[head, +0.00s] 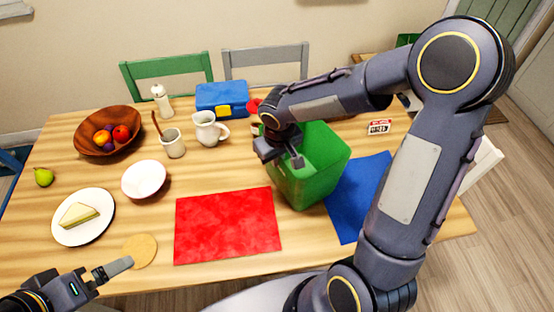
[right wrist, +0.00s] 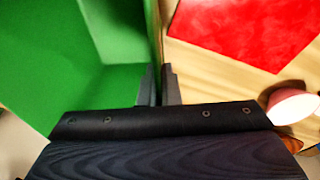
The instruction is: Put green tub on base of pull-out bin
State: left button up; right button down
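The green tub (head: 322,170) stands upright at the right of the wooden table, by the red and blue mats. My right gripper (head: 283,160) is at its left rim. In the right wrist view, the fingers of the right gripper (right wrist: 158,88) straddle the wall of the green tub (right wrist: 50,65), one inside and one outside, closed on the thin wall. I cannot tell whether the tub touches the table. My left gripper (head: 112,272) is at the lower left, near the round tan disc; its opening is unclear. I cannot make out the pull-out bin for certain.
The red mat (head: 228,226) and blue mat (head: 352,200) lie flat. A white mug (head: 207,130), blue box (head: 222,98), white bowl (head: 144,179), fruit bowl (head: 92,142) and plate (head: 65,232) stand leftward. A white panel (head: 484,165) shows behind my right arm.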

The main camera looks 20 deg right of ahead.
jog(key=shift+f, duration=0.6)
jog(key=shift+f+b, duration=0.25)
jog(key=shift+b, duration=0.1)
jog(key=c, duration=1.6)
grip_release()
jog(key=shift+c, duration=0.2)
jog(key=shift+r, duration=0.1)
